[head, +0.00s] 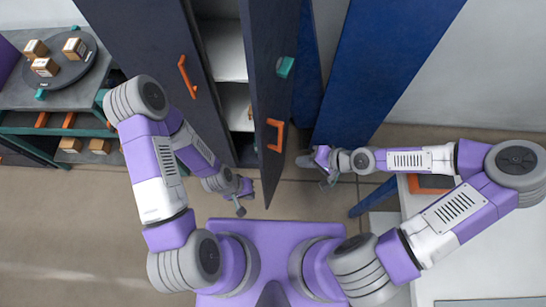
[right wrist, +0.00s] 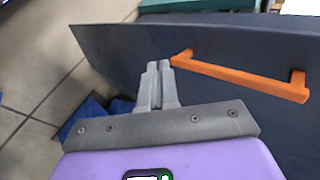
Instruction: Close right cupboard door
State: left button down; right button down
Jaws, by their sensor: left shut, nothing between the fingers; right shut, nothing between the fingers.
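The right cupboard door (head: 272,65) stands open, swung out toward me, a dark slab with an orange handle (head: 275,135). In the right wrist view the door (right wrist: 120,45) fills the upper part, with its orange handle (right wrist: 240,78) at the right. My right gripper (head: 325,178) is right of the door. It is shut and empty; its fingertips (right wrist: 158,67) appear just left of the handle's left end, and I cannot tell whether they touch the door. My left gripper (head: 240,205) is shut and empty, left of the door's lower end.
The left cupboard door (head: 150,40) has an orange handle (head: 187,77). White shelves (head: 225,50) show between the doors. A blue panel (head: 375,65) stands to the right. A round tray (head: 62,65) with several small boxes is at far left. A white table (head: 410,205) is at right.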

jog(key=shift+w+a+r+b+x, duration=0.1)
jog(key=shift+a+r+b+x, duration=0.4)
jog(key=shift+x, duration=1.45)
jog(key=shift+w+a+r+b+x, duration=0.15)
jog(key=shift+b+x, duration=0.6)
jog(key=shift+x, duration=1.25)
jog(key=shift+a+r+b+x, duration=0.3)
jog(key=shift+b+x, duration=0.35)
jog(key=shift+x, duration=1.3)
